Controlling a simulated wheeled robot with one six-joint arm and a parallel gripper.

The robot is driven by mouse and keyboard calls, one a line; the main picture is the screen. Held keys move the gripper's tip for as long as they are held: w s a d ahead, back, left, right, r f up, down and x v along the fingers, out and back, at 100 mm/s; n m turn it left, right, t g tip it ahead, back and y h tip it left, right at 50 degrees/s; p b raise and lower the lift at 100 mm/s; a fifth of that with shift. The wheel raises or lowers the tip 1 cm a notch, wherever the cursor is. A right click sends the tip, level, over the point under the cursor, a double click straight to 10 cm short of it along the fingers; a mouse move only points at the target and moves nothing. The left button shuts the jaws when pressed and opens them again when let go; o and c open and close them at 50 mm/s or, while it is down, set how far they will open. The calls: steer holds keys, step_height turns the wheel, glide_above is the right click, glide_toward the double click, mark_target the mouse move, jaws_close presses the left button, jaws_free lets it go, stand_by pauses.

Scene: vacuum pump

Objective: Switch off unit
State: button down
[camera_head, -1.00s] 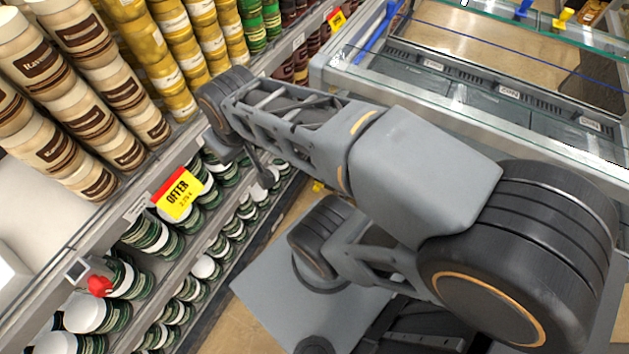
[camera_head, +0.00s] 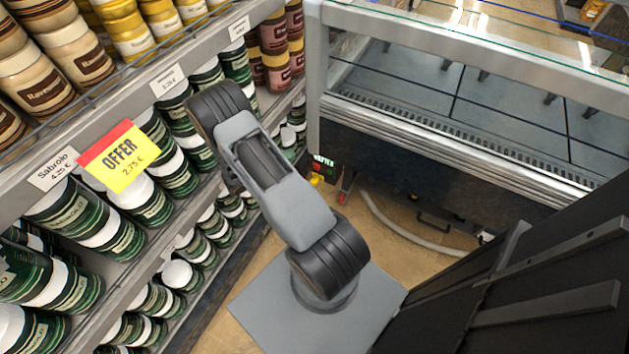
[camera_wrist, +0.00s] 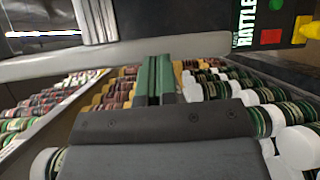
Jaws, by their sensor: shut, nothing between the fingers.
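A dark unit (camera_head: 322,166) with a white-lettered label and small red and green marks stands low by the freezer's left corner, partly behind my arm in the head view. In the wrist view, its dark panel (camera_wrist: 285,12) fills the top right, with a red square button (camera_wrist: 271,37), a green button (camera_wrist: 301,24) and a yellow part at the edge. My gripper (camera_wrist: 156,75) is shut and empty, left of and apart from the buttons in that view. In the head view my fingers are hidden behind my arm.
Shelves (camera_head: 205,50) with jars and green tins run along the left, close to my arm. A glass-topped freezer (camera_head: 450,110) stands at the back right. A pale hose (camera_head: 400,235) lies on the floor below it. Some tan floor is clear there.

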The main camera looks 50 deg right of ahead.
mark_target(317, 166)
step_height(317, 166, down, 25)
steer(key=s+n+t+h+b, duration=0.2)
steer(key=n+t+b, duration=0.2)
steer(key=t, duration=0.5)
steer(key=shift+n+b, duration=0.4)
steer(key=shift+b, duration=0.85)
steer(key=b+x, duration=0.3)
steer(key=x, duration=1.1)
steer(key=shift+w+r, duration=0.15)
steer(key=shift+r, duration=0.05)
